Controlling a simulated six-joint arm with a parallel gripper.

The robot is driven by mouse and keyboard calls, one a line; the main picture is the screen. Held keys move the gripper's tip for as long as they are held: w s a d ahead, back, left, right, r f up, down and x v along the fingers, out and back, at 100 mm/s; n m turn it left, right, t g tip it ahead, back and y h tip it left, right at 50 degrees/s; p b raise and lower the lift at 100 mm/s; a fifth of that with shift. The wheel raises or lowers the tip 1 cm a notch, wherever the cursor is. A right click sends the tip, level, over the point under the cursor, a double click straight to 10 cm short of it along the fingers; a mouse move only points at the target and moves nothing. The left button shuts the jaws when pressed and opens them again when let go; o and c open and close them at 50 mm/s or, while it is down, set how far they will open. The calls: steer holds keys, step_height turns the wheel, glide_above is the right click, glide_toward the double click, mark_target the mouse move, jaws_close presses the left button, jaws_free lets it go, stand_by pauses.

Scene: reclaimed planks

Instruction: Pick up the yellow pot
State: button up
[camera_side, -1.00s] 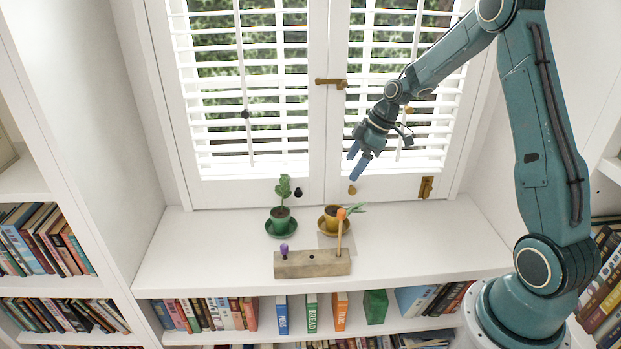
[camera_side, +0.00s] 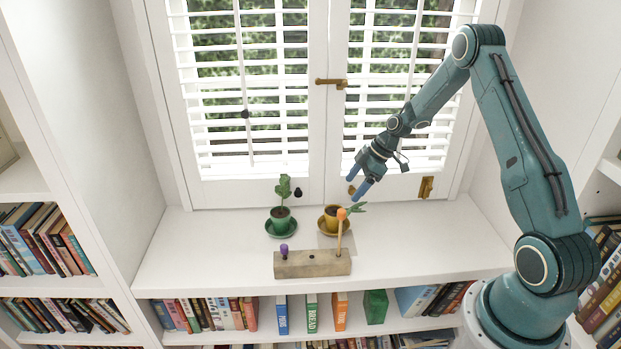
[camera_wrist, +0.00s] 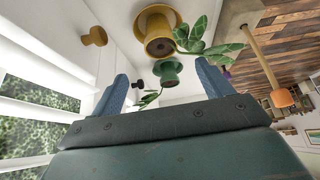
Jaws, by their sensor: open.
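The yellow pot (camera_side: 331,220) stands on a yellow saucer (camera_side: 322,230) on the white shelf, with a leafy plant leaning out to the right. In the wrist view the yellow pot (camera_wrist: 158,42) shows at the top centre, beyond the fingers. My gripper (camera_side: 355,187) is open and empty, with blue fingertips above and slightly right of the yellow pot, near the window frame. Both fingers also show in the wrist view (camera_wrist: 165,88), spread apart. Nothing lies between them in contact.
A green pot (camera_side: 280,213) on a green saucer stands left of the yellow one. In front is a wooden block (camera_side: 312,264) holding an upright orange-headed tool (camera_side: 341,228) and a purple-topped item (camera_side: 284,249). Window shutters (camera_side: 245,90) rise behind. The shelf's right side is clear.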

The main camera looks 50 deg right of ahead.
mark_target(334, 211)
steer(key=x, duration=0.6)
steer(key=shift+w+a+f, duration=0.15)
steer(key=shift+f, duration=0.15)
steer(key=shift+f, duration=0.15)
steer(key=shift+x, duration=2.45)
steer(key=c, duration=1.3)
steer(key=shift+c, duration=0.2)
step_height(334, 211, up, 20)
